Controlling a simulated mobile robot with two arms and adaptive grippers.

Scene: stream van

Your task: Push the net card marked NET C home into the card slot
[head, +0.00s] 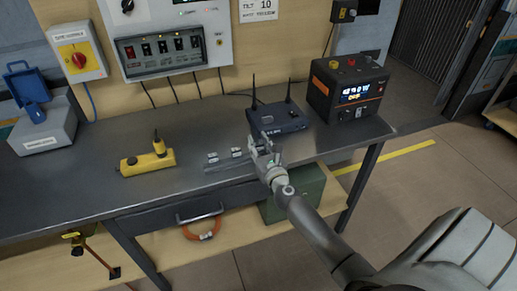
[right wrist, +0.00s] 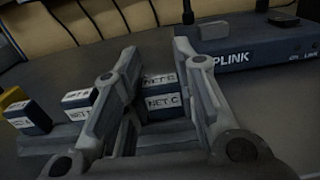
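The card marked NET C (right wrist: 162,106) shows in the right wrist view as a dark block with white labels, between my right gripper's fingers at the rack. The right gripper (right wrist: 155,55) has its fingers spread on either side of it; I see no clear grip. In the head view the right gripper (head: 262,142) is over the right end of the rack (head: 222,164) and hides the card. The dark box with two antennas (head: 278,117) stands just behind; its front reads "PLINK" in the right wrist view (right wrist: 262,56). I cannot make out the card slot. My left gripper is not in view.
Two other labelled cards (right wrist: 78,103) (right wrist: 28,116) stand left of NET C on the rack. A yellow device (head: 148,162) lies farther left. A black and orange power unit (head: 347,92) stands right of the antenna box. The front left bench top is clear.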

